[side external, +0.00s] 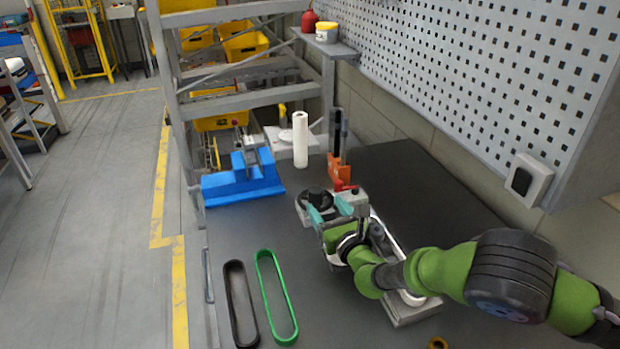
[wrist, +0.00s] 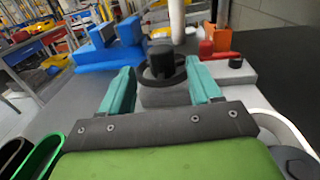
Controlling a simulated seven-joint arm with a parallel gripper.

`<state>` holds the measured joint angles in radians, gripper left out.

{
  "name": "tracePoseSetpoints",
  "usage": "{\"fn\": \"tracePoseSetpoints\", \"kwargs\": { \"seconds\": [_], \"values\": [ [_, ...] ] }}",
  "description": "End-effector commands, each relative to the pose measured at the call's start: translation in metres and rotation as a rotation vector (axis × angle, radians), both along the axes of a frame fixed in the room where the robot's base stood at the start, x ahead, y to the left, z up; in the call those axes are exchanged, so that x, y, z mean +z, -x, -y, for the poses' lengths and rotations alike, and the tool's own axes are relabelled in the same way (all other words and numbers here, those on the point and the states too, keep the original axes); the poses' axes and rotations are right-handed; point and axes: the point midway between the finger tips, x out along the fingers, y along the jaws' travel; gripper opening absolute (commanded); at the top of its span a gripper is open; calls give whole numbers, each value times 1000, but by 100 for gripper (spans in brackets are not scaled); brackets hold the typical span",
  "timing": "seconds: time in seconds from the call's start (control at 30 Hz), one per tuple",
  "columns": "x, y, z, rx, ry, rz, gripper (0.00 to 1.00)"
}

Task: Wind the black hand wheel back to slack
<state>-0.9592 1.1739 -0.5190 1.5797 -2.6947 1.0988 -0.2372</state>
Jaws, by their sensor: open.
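The black hand wheel (wrist: 161,68) is a dark ring with a raised hub, on a grey block at the far end of the tray conveyor. In the side external view the wheel (side external: 315,197) sits just past my fingertips. My gripper (wrist: 158,84) is open, with one teal finger on each side of the near part of the wheel. In the side external view my gripper (side external: 329,210) partly hides the conveyor (side external: 408,312). I cannot tell whether the fingers touch the wheel. A white belt (wrist: 283,132) runs along the conveyor.
A red-handled lever (side external: 346,187) stands right beside the wheel. A black belt (side external: 240,304) and a green belt (side external: 276,297) lie on the bench to the left. A blue fixture (side external: 240,180), a white roll (side external: 300,139) and an orange stand (side external: 339,170) are behind.

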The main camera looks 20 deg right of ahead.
Motion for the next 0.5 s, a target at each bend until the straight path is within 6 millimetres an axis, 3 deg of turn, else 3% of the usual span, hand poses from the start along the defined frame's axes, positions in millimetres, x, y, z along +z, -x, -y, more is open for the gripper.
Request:
{"fn": "tracePoseSetpoints", "kwargs": {
  "seconds": [0.2,0.5],
  "values": [
    [0,37,2,2,0,0,63],
    [1,51,4,0,-1,2,63]
  ]
}}
